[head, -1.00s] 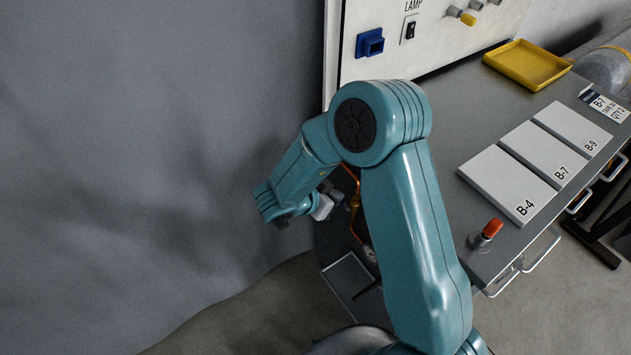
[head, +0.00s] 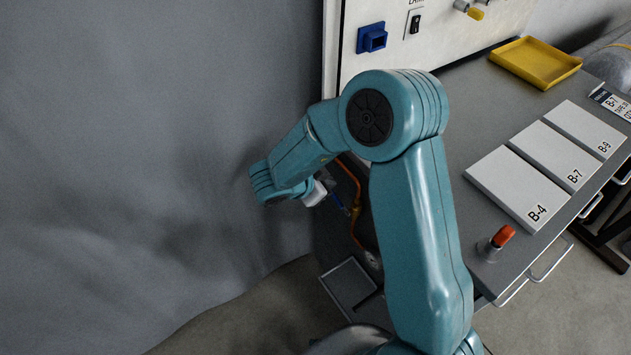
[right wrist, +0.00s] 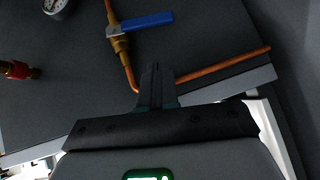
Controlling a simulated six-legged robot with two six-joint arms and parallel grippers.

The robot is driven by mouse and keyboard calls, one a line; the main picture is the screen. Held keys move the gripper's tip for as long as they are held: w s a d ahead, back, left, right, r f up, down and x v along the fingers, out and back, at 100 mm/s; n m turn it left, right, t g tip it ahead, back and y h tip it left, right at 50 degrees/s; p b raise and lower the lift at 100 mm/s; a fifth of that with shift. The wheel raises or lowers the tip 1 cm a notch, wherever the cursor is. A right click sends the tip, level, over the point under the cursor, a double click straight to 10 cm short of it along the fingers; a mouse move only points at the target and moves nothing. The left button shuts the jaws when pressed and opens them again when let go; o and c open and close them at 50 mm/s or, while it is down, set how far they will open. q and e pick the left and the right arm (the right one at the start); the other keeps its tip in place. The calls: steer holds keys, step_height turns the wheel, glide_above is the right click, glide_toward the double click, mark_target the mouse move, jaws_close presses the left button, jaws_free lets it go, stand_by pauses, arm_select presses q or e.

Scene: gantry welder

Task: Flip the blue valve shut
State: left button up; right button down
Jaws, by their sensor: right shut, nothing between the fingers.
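The blue valve handle (right wrist: 147,22) is in the right wrist view at the top middle. It sits on a brass valve body (right wrist: 119,42) on a copper pipe (right wrist: 128,70) and lies across that pipe run, pointing right. My right gripper (right wrist: 157,68) is shut and empty, below the handle in that view and apart from it. My left gripper is not in view.
A pressure gauge (right wrist: 55,6) and a red-and-brass fitting (right wrist: 18,70) are at the left of the wrist view. The workbench (head: 470,110) at right holds plates, a yellow tray (head: 537,62) and a red-topped knob (head: 502,237). A grey curtain (head: 120,150) fills the left.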

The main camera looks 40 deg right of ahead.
mark_target(335, 197)
steer(key=f, duration=0.1)
steer(key=d+f, duration=0.1)
steer(key=f, duration=0.1)
steer(key=w+f, duration=0.1)
steer(key=f, duration=0.1)
steer(key=shift+d+f, duration=0.2)
steer(key=shift+d, duration=0.2)
steer(key=shift+w, duration=0.1)
steer(key=w+f+g+p, duration=0.1)
steer(key=p, duration=0.2)
steer(key=shift+f, duration=0.25)
steer(key=shift+p, duration=0.3)
